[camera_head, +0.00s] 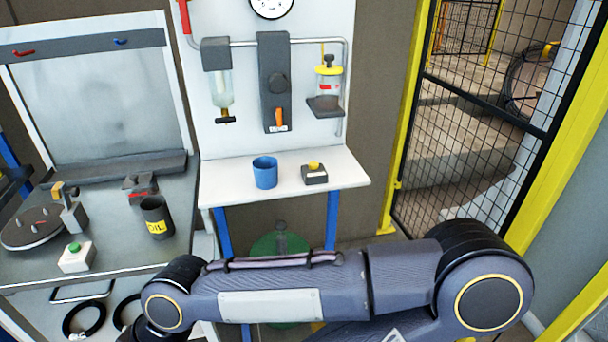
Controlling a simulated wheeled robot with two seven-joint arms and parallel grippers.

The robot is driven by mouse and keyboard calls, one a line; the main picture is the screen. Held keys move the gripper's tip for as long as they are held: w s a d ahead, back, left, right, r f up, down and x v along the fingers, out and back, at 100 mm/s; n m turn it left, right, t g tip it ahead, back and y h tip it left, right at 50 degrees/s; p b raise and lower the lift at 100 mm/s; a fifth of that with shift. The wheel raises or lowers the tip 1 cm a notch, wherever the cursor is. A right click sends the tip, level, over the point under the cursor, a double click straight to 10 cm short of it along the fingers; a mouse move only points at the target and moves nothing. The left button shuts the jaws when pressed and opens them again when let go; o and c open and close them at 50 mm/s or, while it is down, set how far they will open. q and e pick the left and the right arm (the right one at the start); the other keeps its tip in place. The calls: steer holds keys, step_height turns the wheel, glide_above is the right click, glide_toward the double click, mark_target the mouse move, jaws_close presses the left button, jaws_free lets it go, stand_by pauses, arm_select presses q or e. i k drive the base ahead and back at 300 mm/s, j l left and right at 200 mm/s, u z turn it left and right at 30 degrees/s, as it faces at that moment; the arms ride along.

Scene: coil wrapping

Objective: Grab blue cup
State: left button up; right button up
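The blue cup (265,173) stands upright on a small white shelf (220,190), below a wall panel with a dispenser. Its open top faces up and nothing touches it. One of my arms crosses the lower part of the head view, in front of and below the shelf. Neither gripper's fingers show, so I cannot see whether they are open or shut.
A dark oil can (156,217) and a green-button box (76,257) stand on the grey bench at left. A yellow-framed mesh fence (470,110) is at right.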

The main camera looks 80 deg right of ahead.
mark_target(266, 173)
steer(key=z, duration=2.65)
